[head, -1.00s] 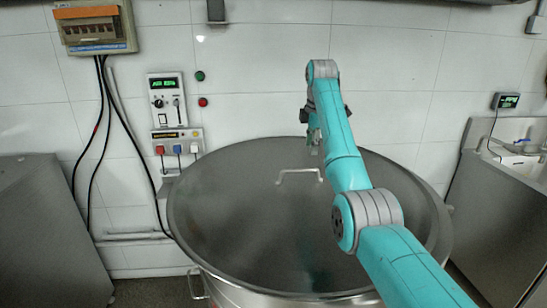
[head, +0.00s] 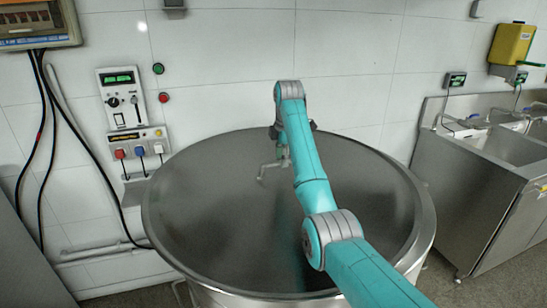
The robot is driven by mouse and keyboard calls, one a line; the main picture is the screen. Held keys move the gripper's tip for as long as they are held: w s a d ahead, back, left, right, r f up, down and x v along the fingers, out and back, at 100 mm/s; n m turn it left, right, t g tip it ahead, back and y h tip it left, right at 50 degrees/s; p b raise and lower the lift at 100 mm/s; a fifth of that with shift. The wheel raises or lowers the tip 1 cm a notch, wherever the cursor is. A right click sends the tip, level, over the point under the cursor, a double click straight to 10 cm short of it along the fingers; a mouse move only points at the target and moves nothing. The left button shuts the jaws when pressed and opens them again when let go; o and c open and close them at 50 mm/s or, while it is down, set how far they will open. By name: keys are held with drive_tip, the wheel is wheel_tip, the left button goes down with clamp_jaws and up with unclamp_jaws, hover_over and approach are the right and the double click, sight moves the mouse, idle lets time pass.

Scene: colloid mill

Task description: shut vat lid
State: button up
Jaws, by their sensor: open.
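The large round steel vat (head: 425,250) stands in the middle of the head view. Its dark grey lid (head: 215,215) spans the mouth inside the bright rim. The lid looks about level; I cannot tell if it is fully seated. A thin bent handle (head: 263,172) rises from the lid near its middle. My gripper (head: 283,157) hangs at the end of my teal arm, beside the handle's right end and above the lid. It is open and small in view, partly hidden by my arm. I cannot tell whether it touches the handle.
A control panel with switches (head: 122,100) and coloured plugs is on the tiled wall, left of the vat. Black cables (head: 75,125) hang further left. A steel sink unit (head: 470,190) stands at the right, with floor showing between it and the vat.

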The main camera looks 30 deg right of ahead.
sight(288, 170)
drive_tip(key=shift+w+f, duration=0.1)
drive_tip(key=shift+f, duration=0.3)
clamp_jaws()
drive_tip(key=shift+w+d+r, duration=0.1)
drive_tip(key=shift+w+d, duration=0.15)
drive_tip(key=shift+d, duration=0.4)
drive_tip(key=shift+w+d+f, duration=0.1)
drive_tip(key=shift+w+d, duration=0.1)
drive_tip(key=shift+d, duration=0.45)
drive_tip(key=shift+w+d+r, duration=0.1)
drive_tip(key=shift+w+d, duration=0.15)
drive_tip(key=shift+d, duration=0.4)
unclamp_jaws()
drive_tip(key=shift+d, duration=0.15)
